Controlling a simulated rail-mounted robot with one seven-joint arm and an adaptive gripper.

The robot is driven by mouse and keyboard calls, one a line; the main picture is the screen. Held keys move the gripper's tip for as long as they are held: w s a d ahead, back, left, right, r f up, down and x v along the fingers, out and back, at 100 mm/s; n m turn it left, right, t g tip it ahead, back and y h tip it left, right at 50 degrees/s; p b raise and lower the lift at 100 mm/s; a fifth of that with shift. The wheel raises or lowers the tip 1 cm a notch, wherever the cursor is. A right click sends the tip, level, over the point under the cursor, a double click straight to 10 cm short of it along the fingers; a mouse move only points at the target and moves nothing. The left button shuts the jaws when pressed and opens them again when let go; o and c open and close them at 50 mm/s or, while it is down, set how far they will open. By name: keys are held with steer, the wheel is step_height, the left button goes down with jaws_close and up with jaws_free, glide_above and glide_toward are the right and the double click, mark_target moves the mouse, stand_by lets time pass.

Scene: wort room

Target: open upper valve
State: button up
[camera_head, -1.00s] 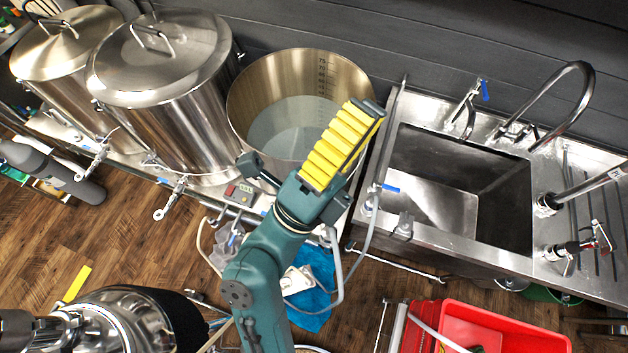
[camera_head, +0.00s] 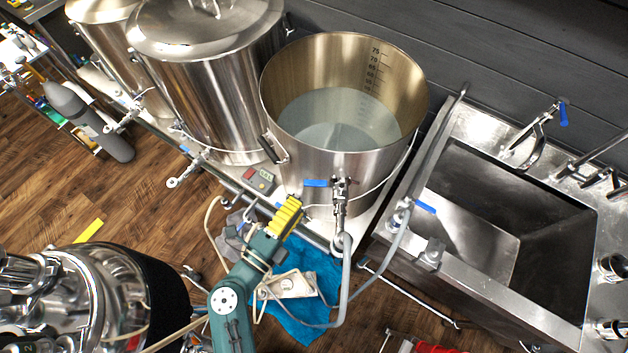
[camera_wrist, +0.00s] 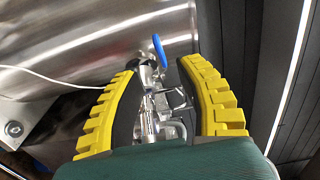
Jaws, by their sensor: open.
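The open steel kettle (camera_head: 330,165) has a valve (camera_head: 340,192) low on its front, with a blue lever (camera_head: 318,183) pointing left in the head view. My gripper (camera_head: 294,203) is below and left of that valve, its yellow-padded fingers pointing up toward the kettle. In the wrist view, my gripper (camera_wrist: 158,68) is open and empty. A blue lever (camera_wrist: 160,50) and metal valve fittings (camera_wrist: 150,120) show between and just past the fingers. I cannot tell whether a finger touches the lever. Another valve with a blue lever (camera_head: 425,206) is at the sink's left edge.
Two lidded steel kettles, the nearer one (camera_head: 205,95), stand left of the open kettle. A hose (camera_head: 346,280) hangs below the valve. The sink (camera_head: 470,215) is at right. A blue cloth (camera_head: 310,300) lies below, and a shiny vessel (camera_head: 115,295) stands at lower left.

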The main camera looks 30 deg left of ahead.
mark_target(314, 183)
steer(key=w, duration=0.5)
steer(key=w+d, duration=0.1)
steer(key=w, duration=0.2)
steer(key=shift+a, duration=0.1)
jaws_close()
steer(key=shift+s, duration=0.1)
